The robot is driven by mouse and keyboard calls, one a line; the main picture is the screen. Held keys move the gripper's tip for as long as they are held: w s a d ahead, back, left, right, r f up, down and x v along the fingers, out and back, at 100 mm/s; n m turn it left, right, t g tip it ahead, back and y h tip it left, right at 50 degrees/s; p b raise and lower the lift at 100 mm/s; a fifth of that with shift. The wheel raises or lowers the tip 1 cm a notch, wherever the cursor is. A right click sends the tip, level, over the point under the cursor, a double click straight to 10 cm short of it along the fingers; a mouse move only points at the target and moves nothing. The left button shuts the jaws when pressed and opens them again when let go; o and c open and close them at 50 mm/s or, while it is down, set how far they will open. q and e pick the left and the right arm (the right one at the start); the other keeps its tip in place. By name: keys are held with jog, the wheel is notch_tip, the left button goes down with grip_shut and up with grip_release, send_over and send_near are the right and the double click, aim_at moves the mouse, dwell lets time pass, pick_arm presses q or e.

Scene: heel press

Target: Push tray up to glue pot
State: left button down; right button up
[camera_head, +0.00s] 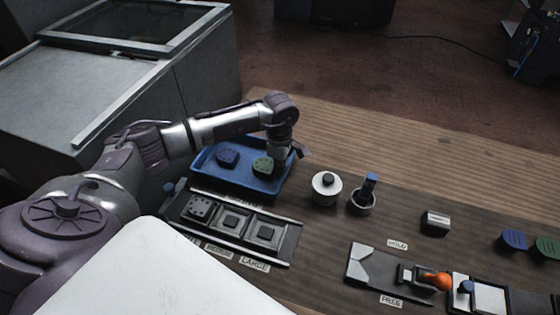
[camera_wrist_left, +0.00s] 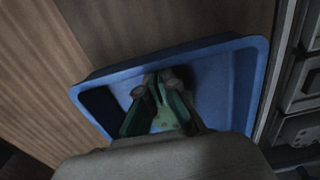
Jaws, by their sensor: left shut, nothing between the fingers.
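The blue tray (camera_head: 214,173) sits on the table at left centre, with a dark blue heel piece (camera_head: 227,157) and a green heel piece (camera_head: 263,166) in it. My left gripper (camera_head: 285,155) points down at the tray's right end, close to the green piece; exact contact is hidden. In the left wrist view my shut, empty fingers (camera_wrist_left: 163,100) are over the tray (camera_wrist_left: 226,88), with the green piece (camera_wrist_left: 165,120) partly hidden by them. A white round pot (camera_head: 326,188) with a dark knob and a small cup with a blue-handled tool (camera_head: 364,197) stand right of the tray, apart from it. I cannot tell which is the glue pot.
A rack (camera_head: 233,224) with several square slots lies in front of the tray. A small metal block (camera_head: 436,222), a fixture with an orange ball knob (camera_head: 441,281) and more heel pieces (camera_head: 515,240) are to the right. Bare table lies behind the pots.

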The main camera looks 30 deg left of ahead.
aim_at(308, 184)
pick_arm(q)
jog(key=shift+w+d+f+b, duration=0.1)
jog(key=shift+d+f+b, duration=0.05)
jog(key=shift+d+b, duration=0.2)
jog(key=d+b, duration=0.1)
jog(key=d, duration=0.1)
jog(key=w+d+b, duration=0.1)
jog(key=d, duration=0.1)
jog(key=d+b, duration=0.1)
jog(key=d, duration=0.1)
jog(key=shift+w+d, duration=0.35)
jog(key=shift+d, duration=0.05)
jog(key=shift+w+d, duration=0.1)
jog(key=shift+d, duration=0.25)
pick_arm(e)
jog(key=f, duration=0.3)
jog(key=shift+s+f, duration=0.2)
jog(key=shift+f, duration=0.2)
pick_arm(q)
jog(key=shift+r, duration=0.2)
notch_tip(308, 184, up, 10)
jog(key=p, duration=0.5)
pick_arm(e)
jog(key=r, duration=0.2)
jog(key=s+r, duration=0.1)
jog(key=r, duration=0.2)
jog(key=shift+s+d+r, duration=0.1)
